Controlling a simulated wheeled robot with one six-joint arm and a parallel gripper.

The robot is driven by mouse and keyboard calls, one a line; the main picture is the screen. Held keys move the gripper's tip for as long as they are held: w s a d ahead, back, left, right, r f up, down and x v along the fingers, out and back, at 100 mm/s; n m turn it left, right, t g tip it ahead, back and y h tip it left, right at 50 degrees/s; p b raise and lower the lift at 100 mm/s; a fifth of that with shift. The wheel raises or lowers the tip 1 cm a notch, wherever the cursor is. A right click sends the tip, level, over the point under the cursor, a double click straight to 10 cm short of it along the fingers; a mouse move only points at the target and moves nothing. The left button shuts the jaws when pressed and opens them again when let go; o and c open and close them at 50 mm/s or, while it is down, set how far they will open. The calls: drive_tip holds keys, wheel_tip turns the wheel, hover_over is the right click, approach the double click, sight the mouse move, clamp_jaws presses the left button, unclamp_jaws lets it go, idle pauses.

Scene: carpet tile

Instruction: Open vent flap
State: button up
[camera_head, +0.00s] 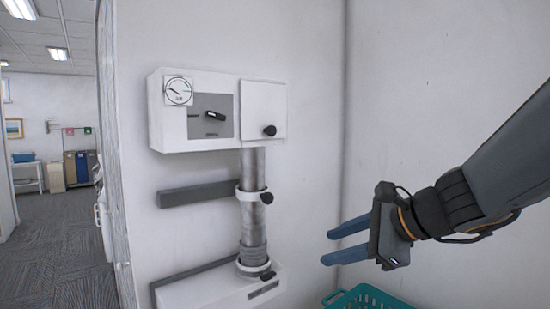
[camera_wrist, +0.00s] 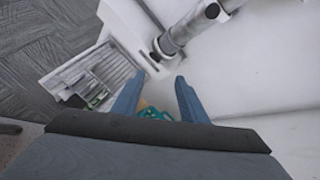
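A white wall unit (camera_head: 166,130) hangs on the wall in the head view. Its right part is a square white flap (camera_head: 262,98) with a black knob (camera_head: 269,130) at its lower right; the flap looks closed. A gauge (camera_head: 178,91) and a grey panel with a black handle (camera_head: 215,115) sit to its left. My gripper (camera_head: 330,247) is at the right, below and apart from the unit. Its two blue fingers are apart with nothing between them. In the wrist view my gripper (camera_wrist: 155,92) also shows open; the flap cannot be made out there.
A metal pipe (camera_head: 253,215) with black-knobbed clamps runs down from the unit to a lower white box (camera_head: 225,290). A grey rail (camera_head: 197,193) crosses the wall behind it. A teal basket (camera_head: 368,299) stands below my gripper. A doorway opens at the left.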

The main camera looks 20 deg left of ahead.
drive_tip(key=w+a+r+m+t+y, duration=0.2)
drive_tip(key=a+r+m+y, duration=0.3)
drive_tip(key=r, duration=0.6)
drive_tip(key=m+t+p, duration=0.2)
drive_tip(key=m, duration=0.1)
approach(273, 130)
drive_tip(key=a, duration=0.1)
drive_tip(key=shift+y, duration=0.3)
drive_tip(key=x, duration=0.2)
drive_tip(key=p+x, duration=0.1)
drive_tip(key=x, duration=0.2)
drive_tip(key=p+x, duration=0.1)
drive_tip(key=x, duration=0.2)
drive_tip(key=shift+w+d+f, duration=0.15)
drive_tip(key=shift+w+f, duration=0.1)
clamp_jaws()
